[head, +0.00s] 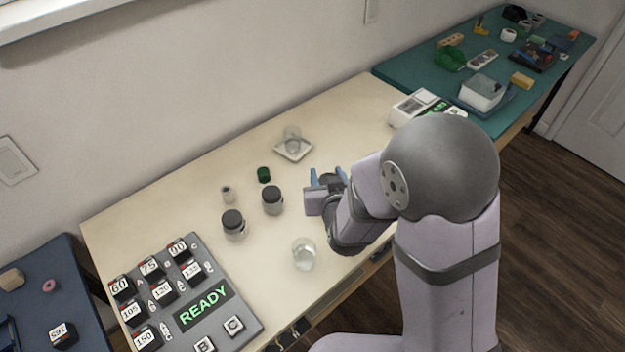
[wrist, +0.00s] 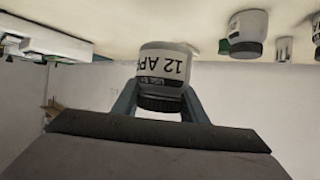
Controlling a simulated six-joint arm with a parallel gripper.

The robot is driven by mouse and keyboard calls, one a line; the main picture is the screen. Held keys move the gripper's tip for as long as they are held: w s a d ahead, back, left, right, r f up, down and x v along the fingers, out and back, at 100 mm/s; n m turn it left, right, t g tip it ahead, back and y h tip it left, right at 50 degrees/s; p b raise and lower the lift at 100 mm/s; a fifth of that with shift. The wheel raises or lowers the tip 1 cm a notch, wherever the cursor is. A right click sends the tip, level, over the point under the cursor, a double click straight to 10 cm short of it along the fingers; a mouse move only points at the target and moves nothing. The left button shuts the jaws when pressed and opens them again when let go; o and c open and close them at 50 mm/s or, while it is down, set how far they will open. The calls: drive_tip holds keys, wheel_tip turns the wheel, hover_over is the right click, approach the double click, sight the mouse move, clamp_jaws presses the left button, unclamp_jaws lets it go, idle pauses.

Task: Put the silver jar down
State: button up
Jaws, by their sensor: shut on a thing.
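My gripper (wrist: 158,108) is shut on a jar (wrist: 163,68) with a silvery-white body, a dark ribbed lid and a label reading "12 APR". The wrist view is upside down, with the bench at the top, so the jar is upright in the jaws. Its base is close to the bench surface; I cannot tell whether it touches. The jar is mostly hidden there.
Two dark-lidded jars (head: 272,200) (head: 234,225), a green-lidded container (head: 263,174) and a small vial (head: 227,193) stand left of my gripper. A glass beaker (head: 303,253) stands in front. A square tray (head: 293,150) holds glassware behind. A READY panel (head: 205,306) lies front left.

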drive_tip(key=w+a+n+y+p, duration=0.1)
drive_tip(key=w+a+p, duration=0.15)
drive_tip(key=w, duration=0.35)
drive_tip(key=w+a+y+p, duration=0.1)
drive_tip(key=w+a, duration=0.3)
drive_tip(key=w, duration=0.1)
drive_tip(key=shift+w+a+f+p, duration=0.1)
drive_tip(key=shift+w+f+p, duration=0.1)
drive_tip(key=shift+f, duration=1.1)
drive_tip(key=shift+w+f+p, duration=0.1)
drive_tip(key=shift+f+p, duration=0.1)
drive_tip(key=shift+f, duration=1.1)
drive_tip(key=shift+s+f, duration=0.1)
drive_tip(key=shift+f, duration=0.05)
drive_tip(key=shift+f+p, duration=0.35)
drive_tip(key=shift+f, duration=1.6)
